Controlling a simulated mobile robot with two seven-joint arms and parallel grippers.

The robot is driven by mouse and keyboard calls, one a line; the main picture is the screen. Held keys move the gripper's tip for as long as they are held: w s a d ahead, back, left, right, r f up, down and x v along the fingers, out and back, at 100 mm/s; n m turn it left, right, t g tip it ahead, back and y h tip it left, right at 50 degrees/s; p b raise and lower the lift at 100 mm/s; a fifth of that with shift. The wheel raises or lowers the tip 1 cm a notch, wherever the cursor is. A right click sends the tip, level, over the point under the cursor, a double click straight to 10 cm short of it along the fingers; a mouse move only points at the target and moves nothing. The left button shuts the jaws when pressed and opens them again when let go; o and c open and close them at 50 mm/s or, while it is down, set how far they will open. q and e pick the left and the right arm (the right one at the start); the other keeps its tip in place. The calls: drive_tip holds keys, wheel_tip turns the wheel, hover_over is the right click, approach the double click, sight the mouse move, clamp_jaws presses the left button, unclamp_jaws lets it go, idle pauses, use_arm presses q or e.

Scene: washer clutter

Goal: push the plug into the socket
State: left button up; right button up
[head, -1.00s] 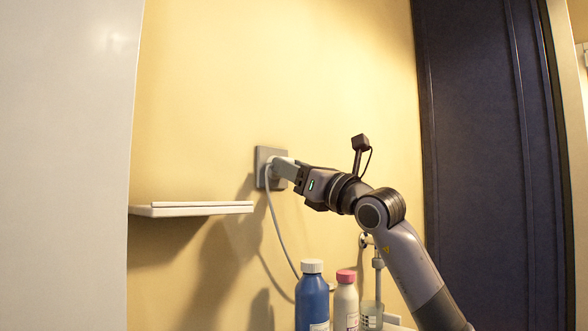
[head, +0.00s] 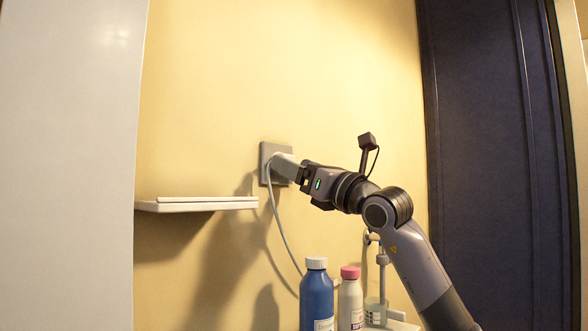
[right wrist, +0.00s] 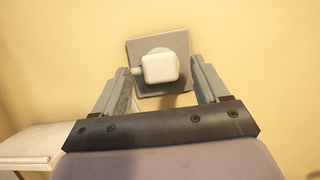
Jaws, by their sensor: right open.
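The grey square socket plate (head: 265,152) is on the yellow wall in the head view. It also shows in the right wrist view (right wrist: 180,43). The white plug (right wrist: 159,68) stands out from the plate's middle, and its cord (head: 276,220) hangs down the wall. I cannot tell how deep the plug sits in the socket. My right gripper (head: 281,166) is open at the plate. In the right wrist view its two fingers (right wrist: 160,88) stand on either side of the plug, with visible gaps. In the head view the fingers partly hide the plug. My left gripper is out of view.
A white wall shelf (head: 197,206) juts out left of the socket. Below my right arm stand a blue bottle (head: 316,300), a white bottle with a pink cap (head: 350,303) and a dispenser (head: 376,312). A dark panel (head: 490,170) is on the right.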

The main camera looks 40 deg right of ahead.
drive_tip(key=b+v, duration=0.2)
drive_tip(key=v, duration=0.4)
drive_tip(key=shift+r, duration=0.1)
